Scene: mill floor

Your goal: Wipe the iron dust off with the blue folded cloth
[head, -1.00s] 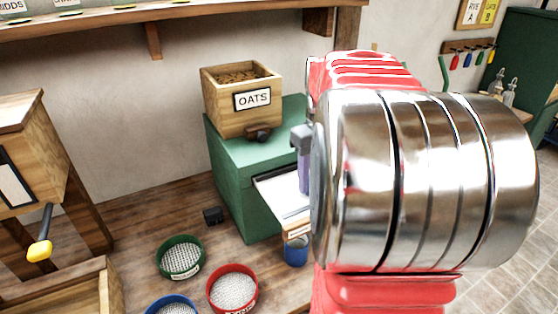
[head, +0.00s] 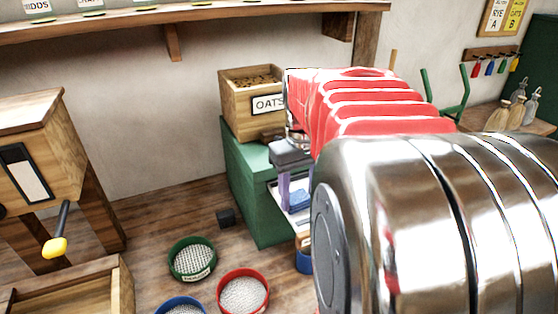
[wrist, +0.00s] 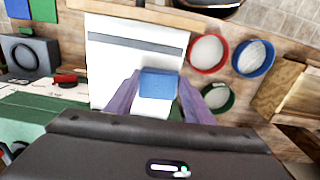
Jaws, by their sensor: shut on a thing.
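The blue folded cloth (wrist: 159,84) is between the purple fingers of my gripper (wrist: 159,77), which are shut on it. In the head view, the cloth (head: 298,201) shows beside my gripper (head: 296,198), partly hidden by my arm. The cloth is over the white plate (wrist: 108,75) that juts from the green cabinet (head: 258,170); I cannot tell whether it touches. A dark grey band (wrist: 135,44) crosses the plate beyond the cloth, apart from it. It may be the iron dust.
Red (head: 243,291), green (head: 191,259) and blue (head: 181,306) sieves stand on the wooden bench left of the cabinet. The OATS box (head: 235,108) sits on the cabinet. A blue cup (head: 304,260) is below the plate.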

